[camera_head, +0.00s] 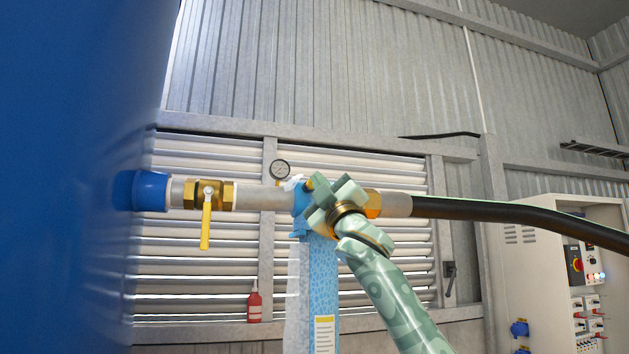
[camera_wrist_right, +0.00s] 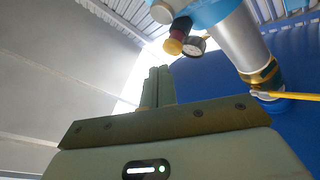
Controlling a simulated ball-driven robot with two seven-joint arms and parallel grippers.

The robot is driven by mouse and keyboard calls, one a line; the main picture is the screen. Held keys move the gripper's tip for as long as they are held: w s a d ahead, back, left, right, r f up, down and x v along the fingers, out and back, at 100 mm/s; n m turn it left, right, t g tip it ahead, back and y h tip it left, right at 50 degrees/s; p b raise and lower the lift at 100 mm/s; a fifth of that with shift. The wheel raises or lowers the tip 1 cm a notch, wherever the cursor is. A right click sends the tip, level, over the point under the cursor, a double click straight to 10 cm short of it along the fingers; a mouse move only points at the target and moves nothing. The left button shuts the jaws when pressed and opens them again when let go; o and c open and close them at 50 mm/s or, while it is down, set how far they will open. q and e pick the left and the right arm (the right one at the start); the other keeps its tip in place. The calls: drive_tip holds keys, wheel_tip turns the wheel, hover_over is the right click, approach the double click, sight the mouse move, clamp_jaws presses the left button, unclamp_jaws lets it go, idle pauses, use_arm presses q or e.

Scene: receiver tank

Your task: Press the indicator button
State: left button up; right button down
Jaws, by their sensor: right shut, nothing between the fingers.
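A small knob with a yellow face and a dark red collar (camera_wrist_right: 174,46), which looks like the indicator button, sticks out from the blue filter head in the wrist view. In the head view a bit of yellow (camera_head: 309,184) shows just left of my right gripper (camera_head: 321,188). The gripper covers most of the filter head (camera_head: 299,199). In the wrist view the shut, empty fingers (camera_wrist_right: 159,70) point up toward the knob, with a gap between them in the picture. I cannot tell the depth of that gap. My left gripper is in neither view.
A round pressure gauge (camera_head: 280,169) stands beside the filter head. A brass valve with a yellow lever (camera_head: 206,226) sits on the pipe toward the blue tank (camera_head: 75,180). A black hose (camera_head: 500,211) runs right, past a control cabinet (camera_head: 535,290). A red bottle (camera_head: 254,304) stands behind.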

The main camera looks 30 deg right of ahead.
drive_tip(key=shift+w, duration=0.1)
idle(0.6)
drive_tip(key=shift+w+d+f+p, duration=0.1)
drive_tip(key=shift+w+d+p, duration=0.1)
drive_tip(key=shift+w+p, duration=0.3)
drive_tip(key=shift+w+d+p, duration=0.15)
drive_tip(key=shift+w+p, duration=0.2)
idle(0.5)
drive_tip(key=shift+s, duration=0.15)
idle(0.3)
drive_tip(key=shift+s+a+b, duration=0.2)
drive_tip(key=shift+s+b, duration=0.15)
drive_tip(key=shift+s, duration=0.25)
drive_tip(key=s+b, duration=0.1)
drive_tip(key=s, duration=0.1)
drive_tip(key=s+a, duration=0.1)
drive_tip(key=s, duration=0.1)
drive_tip(key=shift+s+a+b, duration=0.1)
drive_tip(key=shift+s+b, duration=0.25)
drive_tip(key=shift+s, duration=0.05)
